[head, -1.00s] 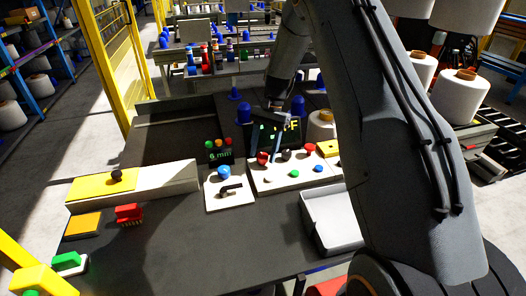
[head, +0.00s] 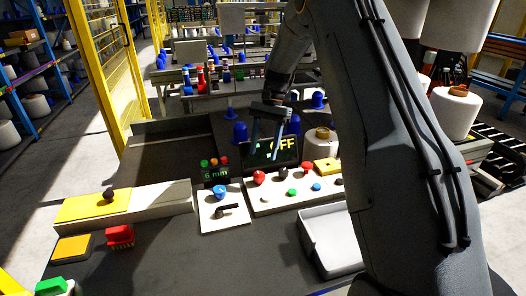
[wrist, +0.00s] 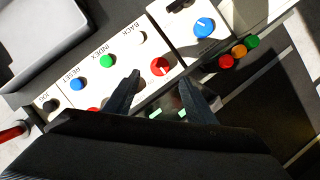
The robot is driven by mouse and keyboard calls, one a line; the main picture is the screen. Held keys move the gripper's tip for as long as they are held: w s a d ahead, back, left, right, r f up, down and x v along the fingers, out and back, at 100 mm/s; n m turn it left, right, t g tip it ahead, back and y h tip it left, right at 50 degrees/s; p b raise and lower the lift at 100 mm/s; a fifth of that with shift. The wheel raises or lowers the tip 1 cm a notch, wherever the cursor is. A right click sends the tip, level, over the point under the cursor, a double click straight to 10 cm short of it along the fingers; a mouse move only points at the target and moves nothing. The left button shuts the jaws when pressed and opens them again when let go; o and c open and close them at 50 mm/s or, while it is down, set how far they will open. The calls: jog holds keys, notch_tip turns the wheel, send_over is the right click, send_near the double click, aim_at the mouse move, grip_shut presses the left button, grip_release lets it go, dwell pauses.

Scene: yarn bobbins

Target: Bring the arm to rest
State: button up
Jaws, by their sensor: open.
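My gripper (head: 265,142) hangs in front of the dark display (head: 285,146) that reads OFF, above the white button panel (head: 265,204). Its two fingers are apart with nothing between them. In the wrist view my gripper (wrist: 162,80) points at the panel, and the red knob (wrist: 160,66) shows between and just beyond the fingertips. The fingers look clear of the panel, though the exact gap cannot be told.
A cream bobbin (head: 320,143) and blue cones stand behind.

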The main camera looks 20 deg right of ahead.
jog(key=s+a+r+n+t+h, duration=0.1)
jog(key=s+n, duration=0.3)
jog(key=s, duration=1.1)
jog(key=s+a+r+n+t+h, duration=0.1)
jog(key=s+n, duration=0.3)
jog(key=s, duration=1.1)
jog(key=shift+a+n+t+h, duration=0.4)
jog(key=shift+t+h, duration=0.2)
jog(key=shift+t, duration=0.3)
